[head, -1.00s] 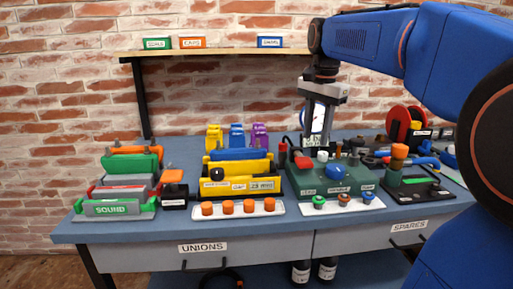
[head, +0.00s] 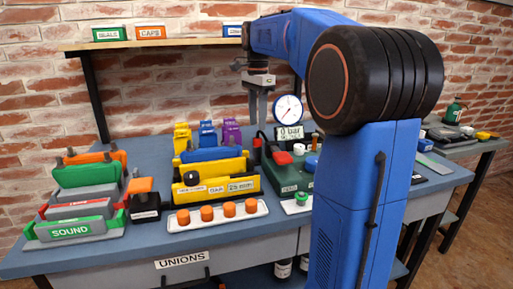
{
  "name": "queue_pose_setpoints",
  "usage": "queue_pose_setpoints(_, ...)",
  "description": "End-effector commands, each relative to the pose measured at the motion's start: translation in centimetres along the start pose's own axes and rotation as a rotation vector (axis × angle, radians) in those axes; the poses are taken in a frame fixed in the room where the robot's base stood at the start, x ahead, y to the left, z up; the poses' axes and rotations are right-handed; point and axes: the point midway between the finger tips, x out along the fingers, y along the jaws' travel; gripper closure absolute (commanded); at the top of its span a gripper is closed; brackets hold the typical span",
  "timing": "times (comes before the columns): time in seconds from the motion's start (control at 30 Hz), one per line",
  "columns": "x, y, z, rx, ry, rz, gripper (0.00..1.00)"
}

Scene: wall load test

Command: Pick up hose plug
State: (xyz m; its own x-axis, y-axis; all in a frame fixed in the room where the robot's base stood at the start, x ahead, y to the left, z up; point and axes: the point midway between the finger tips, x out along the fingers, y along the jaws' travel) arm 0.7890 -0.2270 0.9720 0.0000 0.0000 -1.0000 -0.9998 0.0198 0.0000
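My gripper (head: 259,103) hangs point-down behind the yellow and green units, above the back of the bench. Its two grey fingers look apart, with nothing visible between them. I cannot tell for sure which item is the hose plug. A green plug (head: 301,198) stands on a white tray (head: 291,208) in front of the green test unit (head: 285,178); my arm hides the rest of that tray. Several orange caps (head: 229,209) stand on another white tray (head: 180,226), well in front of my gripper.
A round gauge (head: 287,109) and a "0 bar" display (head: 289,133) stand right of my gripper. A shelf (head: 170,45) with labelled boxes is at upper left. Sorted racks (head: 80,207) fill the bench's left end. A second table (head: 470,146) with a green canister (head: 453,111) is at right.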

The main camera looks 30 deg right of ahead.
Motion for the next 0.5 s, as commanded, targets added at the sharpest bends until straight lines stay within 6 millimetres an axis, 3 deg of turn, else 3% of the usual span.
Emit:
queue_pose_setpoints(0.2,3.6,0.0,0.0,-0.001,-0.001,0.002,0.64)
queue_pose_setpoints(0.5,5.6,-0.1,0.1,-0.001,0.000,0.001,0.64)
